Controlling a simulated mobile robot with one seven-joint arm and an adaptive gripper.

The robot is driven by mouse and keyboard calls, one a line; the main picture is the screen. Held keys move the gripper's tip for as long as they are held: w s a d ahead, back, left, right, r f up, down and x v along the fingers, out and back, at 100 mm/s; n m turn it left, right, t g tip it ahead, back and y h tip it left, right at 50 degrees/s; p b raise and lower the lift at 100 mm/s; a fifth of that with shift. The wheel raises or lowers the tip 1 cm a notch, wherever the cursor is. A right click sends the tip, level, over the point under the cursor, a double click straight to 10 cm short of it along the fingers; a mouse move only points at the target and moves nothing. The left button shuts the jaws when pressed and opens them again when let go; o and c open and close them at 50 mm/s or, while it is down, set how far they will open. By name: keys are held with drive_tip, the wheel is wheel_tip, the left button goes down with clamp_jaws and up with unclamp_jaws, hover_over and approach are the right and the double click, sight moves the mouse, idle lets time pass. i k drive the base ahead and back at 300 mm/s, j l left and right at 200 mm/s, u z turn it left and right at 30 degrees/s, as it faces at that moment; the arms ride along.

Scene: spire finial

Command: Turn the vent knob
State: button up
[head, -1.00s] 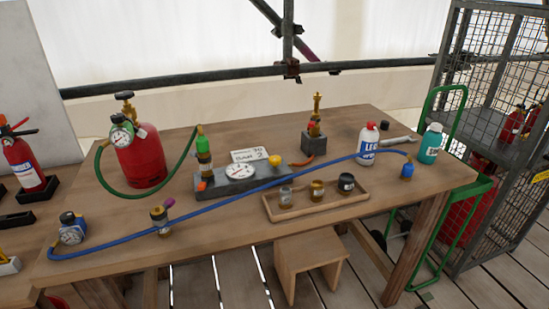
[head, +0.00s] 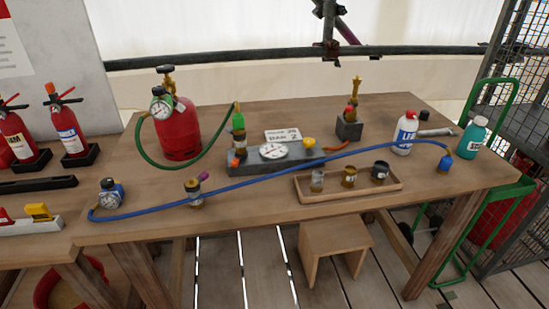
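A grey block (head: 262,163) with a round white gauge (head: 287,150) sits on the wooden table (head: 230,209). A yellow knob (head: 310,142) stands at its right end. An orange knob (head: 235,163) and a green-topped brass fitting (head: 239,133) are at its left end. A separate brass fitting (head: 194,191) with a small purple knob (head: 204,177) stands in front. No readable label tells which of these is the vent knob. My gripper is not in the head view.
A red cylinder (head: 178,134) with a green hose stands at the back left. A wooden tray (head: 304,191) holds three small jars. A stool (head: 335,236) stands under the table's front edge.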

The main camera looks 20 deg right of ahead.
sight(309, 142)
drive_tip(key=i+l+u, duration=0.2)
drive_tip(key=l+u, duration=0.15)
drive_tip(key=l, duration=1.25)
drive_tip(key=l+u, duration=0.4)
drive_tip(key=l, duration=1.2)
